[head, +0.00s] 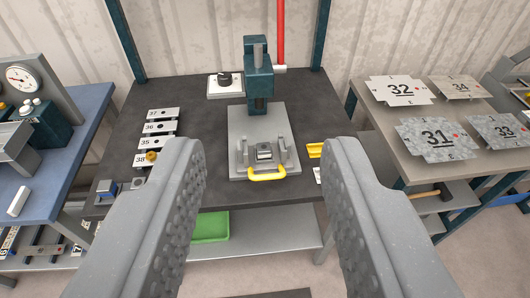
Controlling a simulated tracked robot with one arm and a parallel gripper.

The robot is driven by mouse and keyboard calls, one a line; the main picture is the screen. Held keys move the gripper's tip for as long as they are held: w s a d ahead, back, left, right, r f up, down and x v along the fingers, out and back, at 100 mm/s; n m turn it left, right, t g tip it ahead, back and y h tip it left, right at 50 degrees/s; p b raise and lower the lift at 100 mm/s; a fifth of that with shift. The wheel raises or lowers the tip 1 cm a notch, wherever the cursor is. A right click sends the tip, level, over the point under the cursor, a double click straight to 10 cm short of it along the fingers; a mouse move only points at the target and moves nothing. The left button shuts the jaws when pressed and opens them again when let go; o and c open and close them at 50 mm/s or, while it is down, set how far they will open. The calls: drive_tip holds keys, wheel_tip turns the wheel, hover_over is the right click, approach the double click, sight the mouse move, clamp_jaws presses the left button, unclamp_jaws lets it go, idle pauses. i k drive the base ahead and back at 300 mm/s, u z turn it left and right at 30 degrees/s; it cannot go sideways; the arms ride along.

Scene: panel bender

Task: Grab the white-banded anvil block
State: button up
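My gripper (264,165) is open and empty, its two grey fingers wide apart at the left and right of the head view. Between and beyond them, a press (259,70) stands on the dark table. A small grey block with a pale stripe (264,152) sits in the fixture on the press's grey base plate (248,122). It may be the white-banded anvil block, but the band is too small to be sure. A yellow handle (267,174) lies just in front of it. The fingers are apart from the block.
A green tray (210,226) is below. A right table (388,135) holds numbered sheets. A blue bench (70,150) is at left.

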sight(263, 149)
drive_tip(key=z, duration=2.4)
drive_tip(key=k, duration=0.75)
drive_tip(key=u, duration=2)
drive_tip(key=i, duration=1)
